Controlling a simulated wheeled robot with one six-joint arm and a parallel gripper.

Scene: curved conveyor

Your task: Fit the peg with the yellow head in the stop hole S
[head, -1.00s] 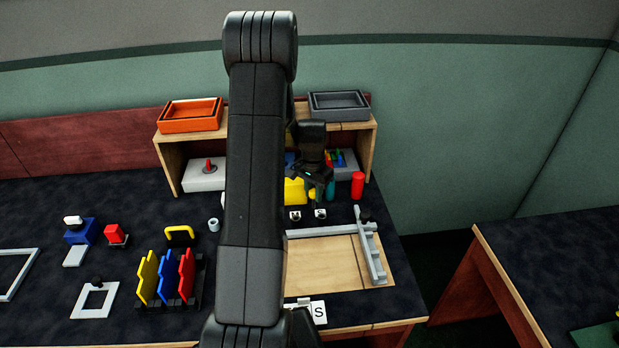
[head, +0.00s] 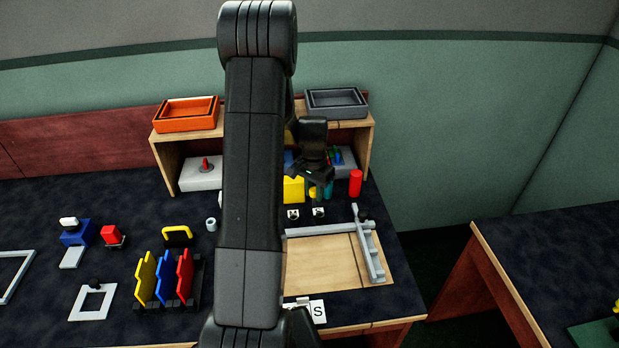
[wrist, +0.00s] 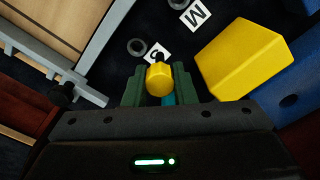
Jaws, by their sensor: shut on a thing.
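The yellow-headed peg (wrist: 159,78) sits between my gripper's green fingers (wrist: 159,88) in the wrist view, and the gripper is shut on it. Its shaft is mostly hidden. In the head view my gripper (head: 318,188) is near the shelf's front, with the yellow head (head: 312,193) at its tip. A grey-rimmed ring (wrist: 137,46) lies just beyond the peg, beside a white label (wrist: 158,50) whose letter is partly covered. Another ring (wrist: 178,3) is beside a label M (wrist: 195,14). A card marked S (head: 318,311) stands at the table's front edge, partly behind my arm.
A yellow block (wrist: 240,60) is close to the right of the fingers in the wrist view. A red cylinder (head: 355,183) stands right of my gripper in the head view. A grey rail (head: 370,252) borders the wooden board (head: 325,262). My arm hides the middle of the table.

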